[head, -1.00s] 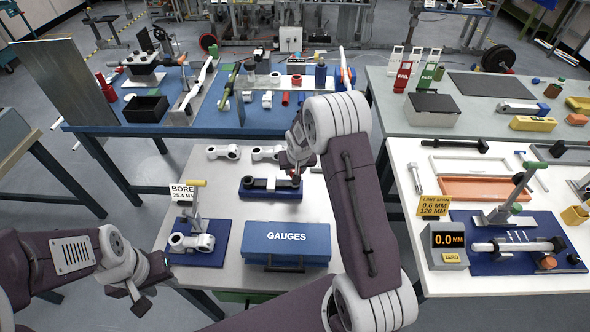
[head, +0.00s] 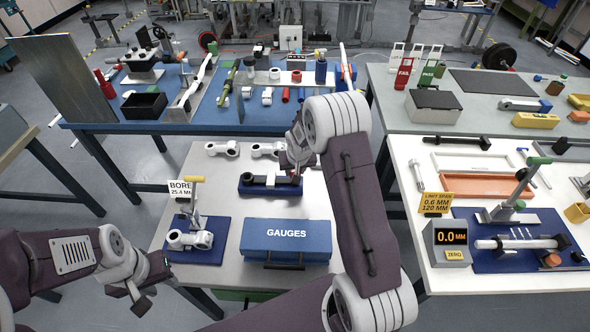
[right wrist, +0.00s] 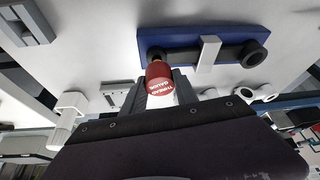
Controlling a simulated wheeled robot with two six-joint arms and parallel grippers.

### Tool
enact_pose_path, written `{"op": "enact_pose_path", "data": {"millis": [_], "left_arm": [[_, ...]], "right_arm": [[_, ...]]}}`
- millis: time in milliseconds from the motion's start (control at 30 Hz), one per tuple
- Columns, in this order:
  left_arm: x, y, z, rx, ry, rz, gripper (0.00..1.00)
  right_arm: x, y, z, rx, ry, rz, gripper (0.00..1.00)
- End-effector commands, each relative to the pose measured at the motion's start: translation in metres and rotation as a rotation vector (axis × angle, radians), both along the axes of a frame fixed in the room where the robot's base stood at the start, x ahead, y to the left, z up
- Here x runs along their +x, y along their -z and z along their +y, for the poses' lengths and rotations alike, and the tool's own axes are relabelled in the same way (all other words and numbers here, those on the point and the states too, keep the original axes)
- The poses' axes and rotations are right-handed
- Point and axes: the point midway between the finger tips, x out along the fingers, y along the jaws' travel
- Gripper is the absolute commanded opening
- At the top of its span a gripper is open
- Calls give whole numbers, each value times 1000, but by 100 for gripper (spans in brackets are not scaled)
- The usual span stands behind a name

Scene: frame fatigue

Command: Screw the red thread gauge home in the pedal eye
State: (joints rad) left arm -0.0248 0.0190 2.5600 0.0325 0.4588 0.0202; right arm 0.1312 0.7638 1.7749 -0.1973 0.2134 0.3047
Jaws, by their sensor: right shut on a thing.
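The red thread gauge (right wrist: 158,74) is in my right gripper (right wrist: 160,84), which is shut on it; a bit of red also shows in the head view. Its brass-coloured tip points at the left end of the dark crank arm (right wrist: 228,57) in the right wrist view, where the pedal eye is hidden behind it. I cannot tell how deep the thread sits. The crank lies on a blue fixture (head: 254,190) under a pale clamp (right wrist: 208,53). In the head view my right gripper (head: 297,178) is over the fixture's right end. My left gripper (head: 151,285) is open and empty at lower left.
The blue GAUGES box (head: 286,238) stands in front of the fixture. A BORE stand (head: 196,241) on a blue base is at the left. Two white rods (head: 222,149) lie behind. A bench with a 0.0 MM readout (head: 451,237) is at the right.

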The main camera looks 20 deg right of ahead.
Motion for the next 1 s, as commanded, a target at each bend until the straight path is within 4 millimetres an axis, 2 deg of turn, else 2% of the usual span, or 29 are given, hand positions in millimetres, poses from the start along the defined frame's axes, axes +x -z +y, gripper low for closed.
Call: {"op": "enact_pose_path", "data": {"millis": [600,633,733,767,867,1000], "left_arm": [[0,12,0,0,0,0,36],[0,12,0,0,0,0,36],[0,11,0,0,0,0,36],[0,11,0,0,0,0,36],[0,11,0,0,0,0,36],[0,11,0,0,0,0,36]], "right_arm": [[0,13,0,0,0,0,3],[0,13,0,0,0,0,32],[0,12,0,0,0,0,4],[0,12,0,0,0,0,0],[0,12,1,0,48,1,0],[1,13,2,-4,225,1,0]]}}
